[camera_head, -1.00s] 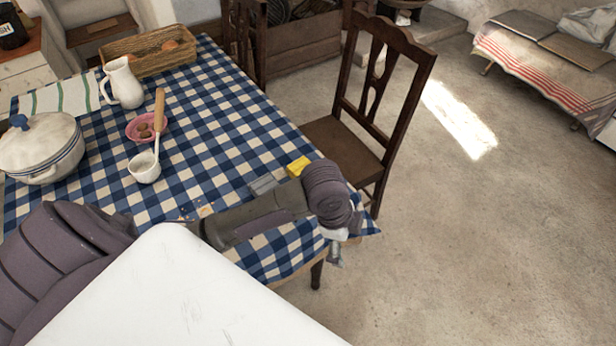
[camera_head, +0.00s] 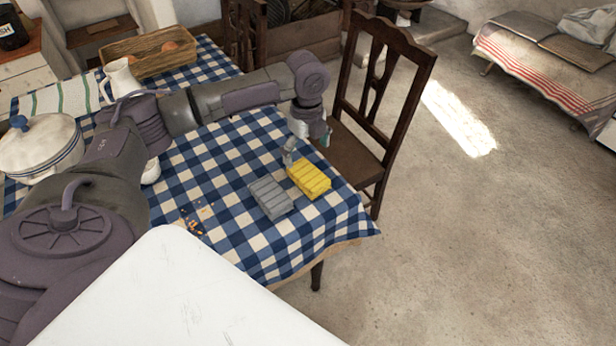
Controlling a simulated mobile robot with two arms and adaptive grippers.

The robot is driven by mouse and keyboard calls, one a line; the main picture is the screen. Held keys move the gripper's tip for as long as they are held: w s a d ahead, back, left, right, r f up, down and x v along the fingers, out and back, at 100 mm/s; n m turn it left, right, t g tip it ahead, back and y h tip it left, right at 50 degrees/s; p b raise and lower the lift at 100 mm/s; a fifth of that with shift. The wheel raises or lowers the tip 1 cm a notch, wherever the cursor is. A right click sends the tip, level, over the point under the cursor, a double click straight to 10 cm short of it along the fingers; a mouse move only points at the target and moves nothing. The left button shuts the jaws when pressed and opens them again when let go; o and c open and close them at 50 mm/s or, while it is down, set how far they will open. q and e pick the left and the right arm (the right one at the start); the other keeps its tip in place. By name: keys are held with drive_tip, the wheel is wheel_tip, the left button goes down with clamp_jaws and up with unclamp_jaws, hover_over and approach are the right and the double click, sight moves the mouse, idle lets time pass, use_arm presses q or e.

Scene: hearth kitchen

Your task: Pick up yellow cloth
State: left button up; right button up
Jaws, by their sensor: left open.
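The yellow cloth (camera_head: 310,180) lies folded on the blue-checked tablecloth near the table's right corner. A folded grey cloth (camera_head: 271,198) lies close beside it on the left. My left gripper (camera_head: 289,152) is open, small in the picture and partly hidden by its own wrist. It appears just behind the yellow cloth, near its far edge. I cannot tell whether it touches the cloth. My right gripper is not in view.
A wooden chair (camera_head: 396,100) stands close to the table's right side. Crumbs (camera_head: 196,217) lie near the front. The checked tablecloth (camera_head: 225,165) is mostly clear in the middle.

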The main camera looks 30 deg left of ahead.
sight(308, 174)
use_arm(q)
wheel_tip(308, 174, down, 8)
drive_tip(key=shift+w+f, duration=0.15)
drive_tip(key=shift+f, duration=0.05)
drive_tip(key=c, duration=1.2)
